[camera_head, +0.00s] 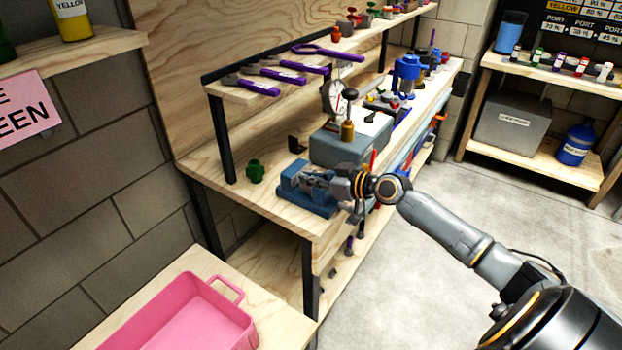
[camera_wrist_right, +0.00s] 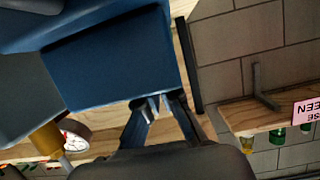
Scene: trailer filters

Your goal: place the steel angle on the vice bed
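The blue vice (camera_head: 309,190) stands near the front corner of the bench. It fills the upper part of the right wrist view as a large blue body (camera_wrist_right: 115,60). My right gripper (camera_head: 318,179) is at the vice, its fingers over the grey jaw area. The fingers also show in the right wrist view (camera_wrist_right: 160,103), close against the blue body. A small light grey bit shows near the fingertips; I cannot tell what it is. A dark L-shaped piece (camera_head: 295,145) is behind the vice; I cannot tell whether it is the steel angle. My left gripper is out of view.
A grey-blue block (camera_head: 340,147) with a dial gauge (camera_head: 335,97) is just behind the vice. A green knobbed part (camera_head: 255,171) is left of it. A low shelf with purple-handled tools (camera_head: 260,86) overhangs the bench. A pink tray (camera_head: 190,318) is at the front left.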

